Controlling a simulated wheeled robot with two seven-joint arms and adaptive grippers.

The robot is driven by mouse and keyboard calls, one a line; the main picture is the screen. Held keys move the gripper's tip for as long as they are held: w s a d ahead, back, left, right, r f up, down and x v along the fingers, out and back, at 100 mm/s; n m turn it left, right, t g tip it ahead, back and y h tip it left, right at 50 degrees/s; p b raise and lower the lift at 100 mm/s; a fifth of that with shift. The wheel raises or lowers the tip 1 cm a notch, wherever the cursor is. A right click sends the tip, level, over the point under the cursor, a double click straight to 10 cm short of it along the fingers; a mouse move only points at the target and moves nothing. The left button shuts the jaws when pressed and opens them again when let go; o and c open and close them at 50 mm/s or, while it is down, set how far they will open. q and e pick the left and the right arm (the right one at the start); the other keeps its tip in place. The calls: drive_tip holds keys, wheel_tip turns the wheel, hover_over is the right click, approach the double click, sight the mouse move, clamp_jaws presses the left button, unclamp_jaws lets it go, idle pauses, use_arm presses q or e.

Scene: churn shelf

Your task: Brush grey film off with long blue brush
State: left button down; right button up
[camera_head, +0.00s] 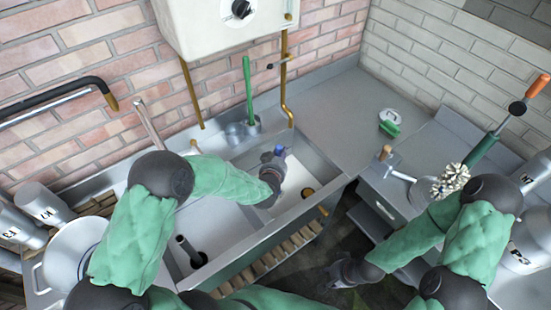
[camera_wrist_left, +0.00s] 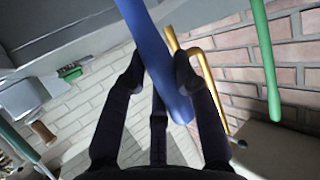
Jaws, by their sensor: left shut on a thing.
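My left gripper (camera_head: 274,163) is over the right basin of the sink and is shut on the long blue brush. The brush's blue handle (camera_head: 280,150) shows as a short end above the fingers, and it also runs between the fingers in the left wrist view (camera_wrist_left: 160,55). The brush head is hidden. The right basin (camera_head: 312,162) has pale walls; I cannot make out the grey film clearly. My right gripper (camera_head: 340,273) hangs low over the floor, right of the sink; its fingers are too small to read.
A green-handled brush (camera_head: 247,88) stands in a holder behind the sink. The left basin (camera_head: 222,232) has a dark standpipe (camera_head: 187,248). A brass pipe (camera_head: 286,85) comes down behind. A green scrub brush (camera_head: 389,126) lies on the counter. A pot (camera_head: 75,245) stands left.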

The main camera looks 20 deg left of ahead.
use_arm(q)
drive_tip(key=shift+a+b, duration=0.85)
drive_tip(key=shift+a, duration=1.6)
drive_tip(key=shift+w+d+b, duration=0.75)
drive_tip(key=shift+w+d, duration=0.7)
drive_tip(key=shift+w, duration=0.2)
drive_tip(key=shift+s+d, duration=0.65)
drive_tip(key=shift+s, duration=0.05)
